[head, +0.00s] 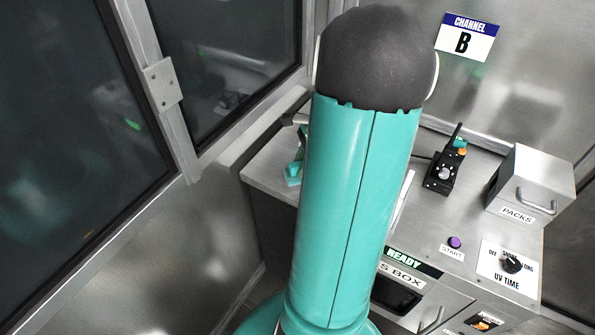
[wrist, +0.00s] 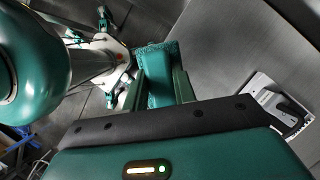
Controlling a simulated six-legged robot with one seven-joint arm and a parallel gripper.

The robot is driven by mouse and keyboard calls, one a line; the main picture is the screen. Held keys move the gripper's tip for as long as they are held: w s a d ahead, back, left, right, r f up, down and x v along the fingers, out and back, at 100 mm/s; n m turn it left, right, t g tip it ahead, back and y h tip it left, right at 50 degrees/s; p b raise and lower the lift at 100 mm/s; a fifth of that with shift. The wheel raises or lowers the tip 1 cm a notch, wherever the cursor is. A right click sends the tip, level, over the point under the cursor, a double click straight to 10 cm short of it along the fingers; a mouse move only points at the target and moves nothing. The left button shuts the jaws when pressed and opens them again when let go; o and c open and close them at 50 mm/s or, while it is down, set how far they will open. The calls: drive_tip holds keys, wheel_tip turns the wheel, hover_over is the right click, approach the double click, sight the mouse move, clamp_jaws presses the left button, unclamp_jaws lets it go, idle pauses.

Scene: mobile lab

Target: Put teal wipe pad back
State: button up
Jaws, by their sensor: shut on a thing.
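The teal wipe pad (wrist: 158,72) shows in the wrist view as a fuzzy teal block between the two fingers of my gripper (wrist: 158,88). My gripper is shut on it, and the pad's far end sticks out past the fingers. Bare grey metal surface lies to the right of the pad in this view. In the head view, my teal arm covers the middle of the picture. Small teal parts show just left of the arm above the counter (head: 262,172); I cannot tell whether they are the pad or my gripper.
A black device with an antenna (head: 443,172), a metal PACKS box (head: 535,178), a purple START button (head: 455,242) and a UV TIME dial (head: 511,264) sit right of my arm. A READY sign (head: 413,262) is at the front. A white-framed dark item (wrist: 282,108) lies right in the wrist view.

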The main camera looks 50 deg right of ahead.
sight(298, 164)
drive_tip(key=f, duration=0.1)
drive_tip(key=w+d+f, duration=0.1)
drive_tip(key=w+f, duration=0.1)
drive_tip(key=shift+w+d+f, duration=0.25)
drive_tip(key=shift+d+f, duration=0.05)
drive_tip(key=shift+d, duration=0.05)
drive_tip(key=shift+w+d+f, duration=0.1)
drive_tip(key=shift+w+f, duration=0.1)
drive_tip(key=shift+f, duration=1.5)
drive_tip(key=shift+f, duration=0.1)
drive_tip(key=o, duration=1)
drive_tip(key=shift+c, duration=0.2)
drive_tip(key=v, duration=1.2)
